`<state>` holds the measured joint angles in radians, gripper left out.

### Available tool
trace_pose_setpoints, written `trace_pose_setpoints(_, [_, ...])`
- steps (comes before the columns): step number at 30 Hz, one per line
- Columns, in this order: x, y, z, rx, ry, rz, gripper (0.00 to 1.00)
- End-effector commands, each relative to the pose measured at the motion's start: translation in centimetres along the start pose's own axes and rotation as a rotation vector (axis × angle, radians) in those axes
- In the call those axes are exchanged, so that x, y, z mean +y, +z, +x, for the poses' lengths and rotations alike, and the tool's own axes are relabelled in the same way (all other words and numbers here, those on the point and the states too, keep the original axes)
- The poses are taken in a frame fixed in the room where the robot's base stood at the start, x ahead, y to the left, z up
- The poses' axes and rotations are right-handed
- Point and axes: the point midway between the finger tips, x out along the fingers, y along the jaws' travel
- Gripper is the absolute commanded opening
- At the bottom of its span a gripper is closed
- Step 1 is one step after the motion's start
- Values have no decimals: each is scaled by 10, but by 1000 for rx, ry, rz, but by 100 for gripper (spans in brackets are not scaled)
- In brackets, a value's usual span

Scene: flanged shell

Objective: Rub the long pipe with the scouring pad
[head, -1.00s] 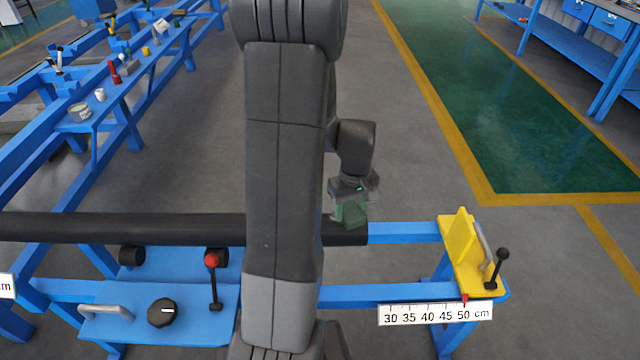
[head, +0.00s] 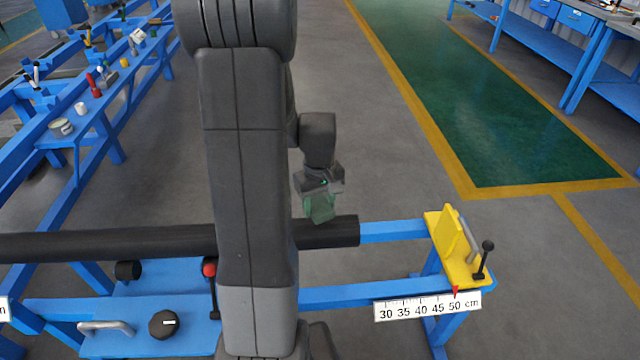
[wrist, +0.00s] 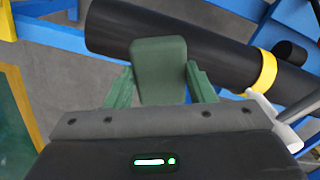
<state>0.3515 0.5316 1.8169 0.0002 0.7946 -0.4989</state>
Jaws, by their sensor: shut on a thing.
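The long pipe (head: 110,243) is black and lies level across the blue stand in the head view. My arm hides part of it. In the wrist view the pipe (wrist: 200,45) runs from upper left to lower right, with a yellow band (wrist: 262,74) around it. My gripper (head: 320,192) is at the pipe's right end, shut on the green scouring pad (head: 320,208). In the wrist view the pad (wrist: 158,65) sits between the fingers and overlaps the pipe. I cannot tell whether the pad touches the pipe.
A yellow stop (head: 450,238) with a black-knobbed lever stands right of the pipe's end, above a centimetre scale (head: 428,306). A red-knobbed lever (head: 210,270) and a black dial (head: 163,324) are in front. A blue bench (head: 75,130) with small items stands at left.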

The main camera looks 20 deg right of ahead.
Motion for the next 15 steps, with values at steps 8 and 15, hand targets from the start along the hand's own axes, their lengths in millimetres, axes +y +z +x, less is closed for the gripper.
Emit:
trace_pose_setpoints(8, [-5,-5,-30,2,1,-2,24])
trace_pose_setpoints(15, [-8,-7,-46,2,1,-1,24])
